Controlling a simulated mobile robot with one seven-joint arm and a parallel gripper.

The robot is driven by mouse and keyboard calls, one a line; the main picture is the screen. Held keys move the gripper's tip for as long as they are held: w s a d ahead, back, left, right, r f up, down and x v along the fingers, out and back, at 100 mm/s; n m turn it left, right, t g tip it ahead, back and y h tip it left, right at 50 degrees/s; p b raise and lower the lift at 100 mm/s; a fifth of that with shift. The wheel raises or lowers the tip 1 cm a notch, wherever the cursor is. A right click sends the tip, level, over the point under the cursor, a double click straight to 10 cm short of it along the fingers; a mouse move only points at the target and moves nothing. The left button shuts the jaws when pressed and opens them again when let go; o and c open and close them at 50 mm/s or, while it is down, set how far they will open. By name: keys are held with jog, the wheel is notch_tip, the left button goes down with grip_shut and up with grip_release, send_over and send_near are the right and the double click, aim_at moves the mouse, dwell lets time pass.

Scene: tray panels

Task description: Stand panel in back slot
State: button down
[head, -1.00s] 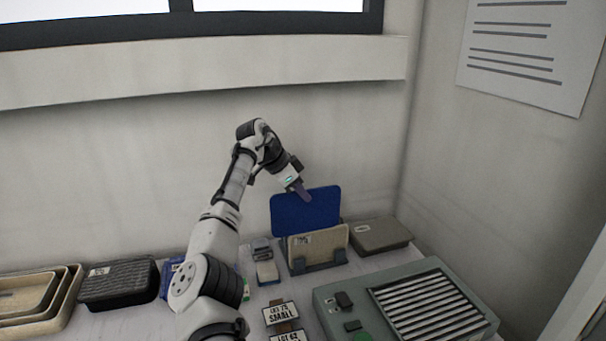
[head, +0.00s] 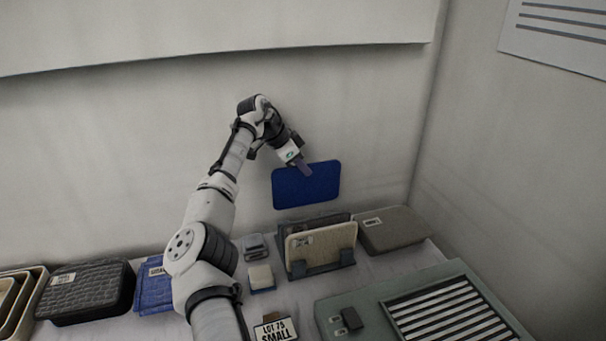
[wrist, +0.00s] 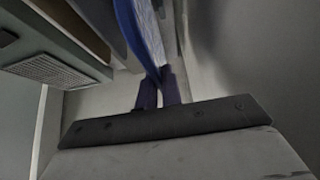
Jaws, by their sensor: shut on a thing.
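A blue panel (head: 307,186) hangs upright in the air in the head view, in front of the back wall. My gripper (head: 303,166) is shut on its top edge. In the wrist view the blue panel (wrist: 139,35) shows edge-on between the fingers (wrist: 160,90). Below it on the table stands a dark slotted rack (head: 322,266) with a beige panel (head: 319,242) upright in its front part. A dark panel or rack back (head: 335,218) shows behind the beige one. The blue panel's lower edge is a little above the rack, apart from it.
A grey-brown case (head: 392,229) lies right of the rack. Small grey and cream items (head: 261,277) lie to its left. A green-grey machine with slats (head: 420,312) fills the front right. A dark textured case (head: 88,289) and nested trays (head: 18,300) stand at the left.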

jog(key=shift+w+f+b, duration=0.1)
jog(key=shift+f+b, duration=1.25)
jog(key=shift+f, duration=0.9)
jog(key=shift+f+p, duration=0.15)
jog(key=shift+p, duration=0.2)
jog(key=shift+p, duration=0.45)
jog(key=shift+f, duration=0.1)
jog(key=shift+f, duration=0.5)
jog(key=shift+f, duration=0.1)
jog(key=shift+f, duration=0.8)
